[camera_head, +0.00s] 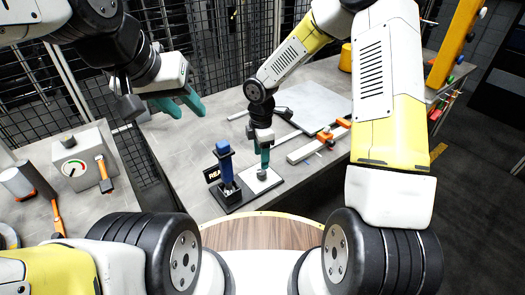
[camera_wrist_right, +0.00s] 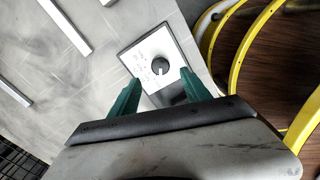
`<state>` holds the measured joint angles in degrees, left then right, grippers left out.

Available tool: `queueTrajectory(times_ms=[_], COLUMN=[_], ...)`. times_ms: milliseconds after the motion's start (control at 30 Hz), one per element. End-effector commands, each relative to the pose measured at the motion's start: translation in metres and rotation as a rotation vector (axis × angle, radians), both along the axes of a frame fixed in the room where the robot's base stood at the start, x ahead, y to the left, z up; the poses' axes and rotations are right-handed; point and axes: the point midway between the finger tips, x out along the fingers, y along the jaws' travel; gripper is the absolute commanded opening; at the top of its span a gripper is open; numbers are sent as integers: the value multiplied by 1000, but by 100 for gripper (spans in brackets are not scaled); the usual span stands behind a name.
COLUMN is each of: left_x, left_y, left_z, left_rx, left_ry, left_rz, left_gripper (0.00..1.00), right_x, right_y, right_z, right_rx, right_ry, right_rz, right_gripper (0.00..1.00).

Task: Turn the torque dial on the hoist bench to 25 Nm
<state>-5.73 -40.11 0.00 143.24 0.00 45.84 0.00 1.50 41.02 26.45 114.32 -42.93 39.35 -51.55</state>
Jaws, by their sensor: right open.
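A round grey dial (camera_wrist_right: 160,66) sits on a white plate with small marks, too small to read, in the right wrist view. In the head view the white plate (camera_head: 262,183) is on a black base on the middle bench, and my gripper hides most of the dial. My right gripper (camera_head: 263,166) points down over it; in the wrist view its teal fingers (camera_wrist_right: 157,93) are open, apart on either side of the dial's near end, with nothing between them. My left gripper (camera_head: 184,104) hangs over the bench's left part, teal fingers apart and empty.
A blue-handled tool (camera_head: 225,163) stands upright in a holder beside the plate, by a small black sign (camera_head: 212,174). Orange-ended bars (camera_head: 318,146) and a grey slab (camera_head: 312,105) lie farther back. A grey gauge box (camera_head: 75,163) stands on the left bench.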

Motion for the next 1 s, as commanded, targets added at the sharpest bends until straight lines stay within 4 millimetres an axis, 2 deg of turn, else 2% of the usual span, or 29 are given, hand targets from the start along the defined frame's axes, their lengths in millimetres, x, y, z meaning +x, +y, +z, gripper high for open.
queueTrajectory(times_ms=[200, 400, 533, 767, 867, 1000], left_x=[0, 0, 0, 0, 0, 0], left_y=[0, 0, 0, 0, 0, 0], left_z=[0, 0, 0, 0, 0, 0], left_rx=[0, 0, 0, 0, 0, 0], left_ry=[0, 0, 0, 0, 0, 0], left_rz=[0, 0, 0, 0, 0, 0], left_gripper=[36, 36, 36, 36, 36, 36], right_x=[-1, -1, -1, -1, -1, -1], right_y=[-1, 0, 0, -1, -1, -1], right_z=[-36, -61, -67, -68, -68, -68], right_rx=[-2, -2, -1, -1, -1, -1], right_ry=[4, 2, 1, 0, 1, 1], right_rz=[-1, -3, -2, -4, -4, -4], right_gripper=[56, 56, 56, 56, 40, 12])
